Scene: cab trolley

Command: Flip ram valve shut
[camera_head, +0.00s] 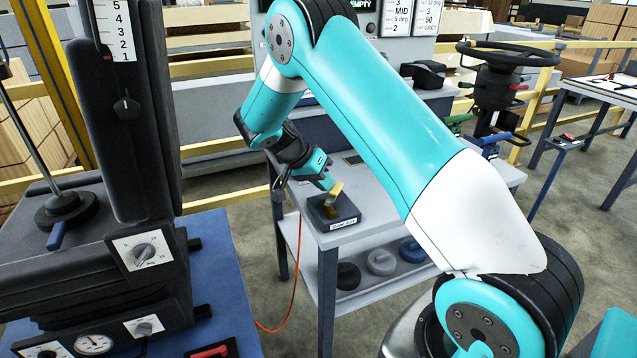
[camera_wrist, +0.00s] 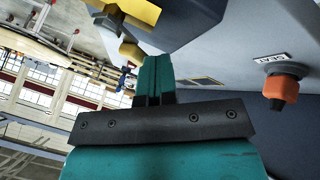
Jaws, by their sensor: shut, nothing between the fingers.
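The ram valve is a dark box (camera_head: 345,217) with a white label on its front, standing on the grey trolley top. A yellow lever (camera_head: 336,190) stands up from it, tilted. My gripper (camera_head: 327,182) is shut and empty, with its fingertips right at the lever; whether they touch it I cannot tell. In the wrist view, my shut teal fingers (camera_wrist: 153,68) point at a brass-yellow part (camera_wrist: 133,51) beside the dark box (camera_wrist: 190,22). The fingers hide part of it.
An orange knob (camera_wrist: 284,88) with a white label sits on a grey surface in the wrist view. The trolley (camera_head: 395,200) has round weights (camera_head: 380,262) on its lower shelf. A tall dark press (camera_head: 135,130) stands at left. An orange hose (camera_head: 296,275) hangs down to the floor.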

